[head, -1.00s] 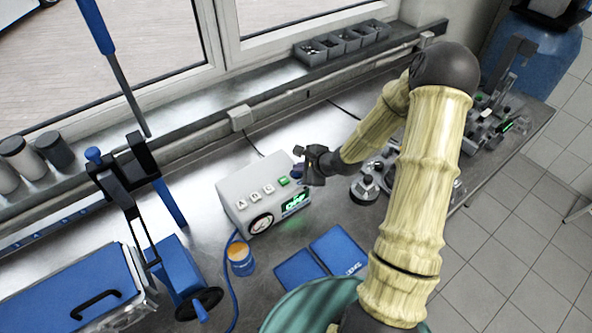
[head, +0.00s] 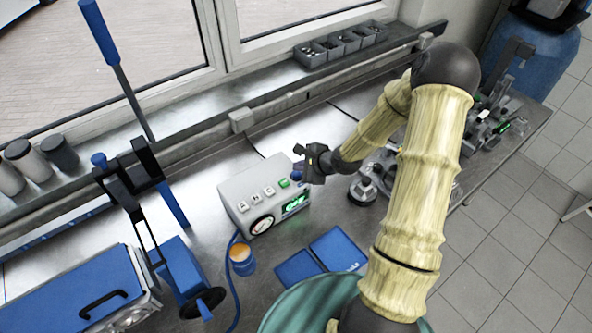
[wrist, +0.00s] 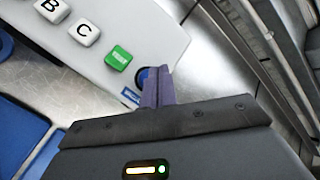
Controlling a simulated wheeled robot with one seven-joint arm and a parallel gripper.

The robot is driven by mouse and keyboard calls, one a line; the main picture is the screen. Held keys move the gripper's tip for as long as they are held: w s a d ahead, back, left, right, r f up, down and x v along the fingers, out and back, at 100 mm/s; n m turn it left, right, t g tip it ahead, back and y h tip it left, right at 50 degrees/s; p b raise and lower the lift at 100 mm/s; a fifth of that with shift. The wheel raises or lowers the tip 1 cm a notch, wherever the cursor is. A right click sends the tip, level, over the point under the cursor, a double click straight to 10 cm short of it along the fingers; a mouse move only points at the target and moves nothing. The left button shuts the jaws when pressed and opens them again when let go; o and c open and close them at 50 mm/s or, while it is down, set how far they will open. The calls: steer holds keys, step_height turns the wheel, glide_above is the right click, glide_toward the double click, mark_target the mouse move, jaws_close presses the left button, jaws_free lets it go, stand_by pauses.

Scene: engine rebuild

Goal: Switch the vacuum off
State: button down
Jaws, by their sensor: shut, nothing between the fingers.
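The vacuum unit is a light grey box (head: 243,192) on the bench, with a round gauge (head: 261,225) and a lit green display (head: 295,204) on its front. White lettered buttons and a green button (head: 284,183) sit on its top; the green button (wrist: 118,58) and button C (wrist: 83,31) are clear in the wrist view. My gripper (head: 298,165) is shut and empty at the box's right end. In the wrist view its fingertips (wrist: 154,74) are beside a blue round part (wrist: 143,78), mostly hidden behind them. I cannot tell whether they touch it.
A blue hose (head: 236,295) runs down beside the can. A black-and-blue press (head: 180,270) stands left. Metal parts crowd the right.

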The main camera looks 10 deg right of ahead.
mark_target(300, 175)
steer(key=shift+r+p, duration=2.55)
steer(key=shift+p, duration=0.05)
steer(key=s+r+n+g+h+b, duration=0.2)
steer(key=s+n+b, duration=0.3)
steer(key=s+n, duration=0.5)
steer(key=s+r+n+g+h+b, duration=0.2)
steer(key=s+n+b, duration=0.3)
steer(key=s+n, duration=0.5)
steer(key=shift+s+a+r+g+h+b, duration=0.2)
steer(key=shift+a+r+g+h+b, duration=0.2)
steer(key=shift+a+g+h, duration=0.15)
steer(key=shift+d, duration=0.1)
